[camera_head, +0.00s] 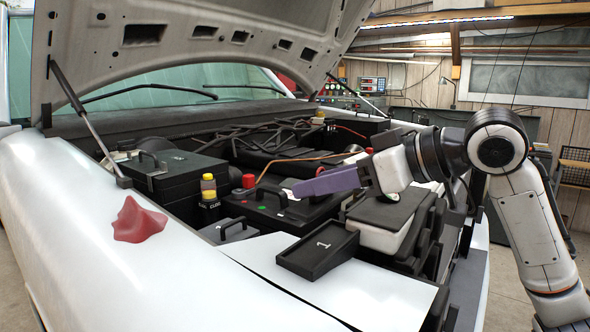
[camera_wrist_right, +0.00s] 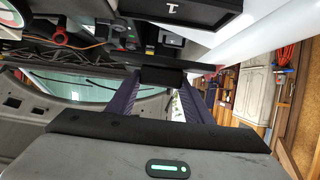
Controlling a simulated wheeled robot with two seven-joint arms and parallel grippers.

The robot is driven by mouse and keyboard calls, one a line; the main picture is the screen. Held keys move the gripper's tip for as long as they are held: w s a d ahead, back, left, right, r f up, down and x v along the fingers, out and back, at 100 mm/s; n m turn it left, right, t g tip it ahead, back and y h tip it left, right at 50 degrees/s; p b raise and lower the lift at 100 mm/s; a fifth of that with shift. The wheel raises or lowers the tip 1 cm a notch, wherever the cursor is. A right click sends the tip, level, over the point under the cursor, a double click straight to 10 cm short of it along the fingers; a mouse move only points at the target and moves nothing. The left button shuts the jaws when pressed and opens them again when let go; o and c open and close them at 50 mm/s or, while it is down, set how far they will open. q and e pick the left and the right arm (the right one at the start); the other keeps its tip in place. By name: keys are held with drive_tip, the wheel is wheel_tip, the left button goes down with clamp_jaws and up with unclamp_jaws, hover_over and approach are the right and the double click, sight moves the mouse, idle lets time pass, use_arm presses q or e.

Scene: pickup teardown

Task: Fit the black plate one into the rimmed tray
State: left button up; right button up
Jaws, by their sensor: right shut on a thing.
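My right gripper (camera_head: 322,182) has purple fingers and reaches in from the right, over the engine bay. In the right wrist view its fingers (camera_wrist_right: 160,95) are shut on a dark block under a thin dark plate (camera_wrist_right: 200,66), seen nearly edge-on. I take this for the black plate; its face is hidden, and I cannot pick it out clearly in the head view. The rimmed tray (camera_head: 318,250), black and marked "1", lies on a white sheet at the front. It shows at the top of the wrist view (camera_wrist_right: 190,12), apart from the plate. My left gripper is not in view.
The white sheet (camera_head: 385,290) has free room right of the tray. A red cloth-like piece (camera_head: 138,221) lies on the fender. A black box with a handle (camera_head: 170,170), a yellow-capped bottle (camera_head: 208,187) and hoses crowd the bay. The raised hood (camera_head: 200,40) hangs above.

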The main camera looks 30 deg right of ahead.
sight(329, 200)
drive_tip(key=shift+w+r, duration=0.1)
drive_tip(key=shift+s+f, duration=0.25)
drive_tip(key=shift+f, duration=0.05)
drive_tip(key=shift+s+f, duration=0.15)
drive_tip(key=shift+f, duration=0.75)
drive_tip(key=shift+f+b, duration=0.3)
drive_tip(key=shift+f, duration=0.1)
wheel_tip(329, 200, down, 3)
drive_tip(key=shift+r+b, duration=0.15)
drive_tip(key=shift+b, duration=1.1)
drive_tip(key=shift+f+b, duration=0.35)
drive_tip(key=shift+b, duration=0.05)
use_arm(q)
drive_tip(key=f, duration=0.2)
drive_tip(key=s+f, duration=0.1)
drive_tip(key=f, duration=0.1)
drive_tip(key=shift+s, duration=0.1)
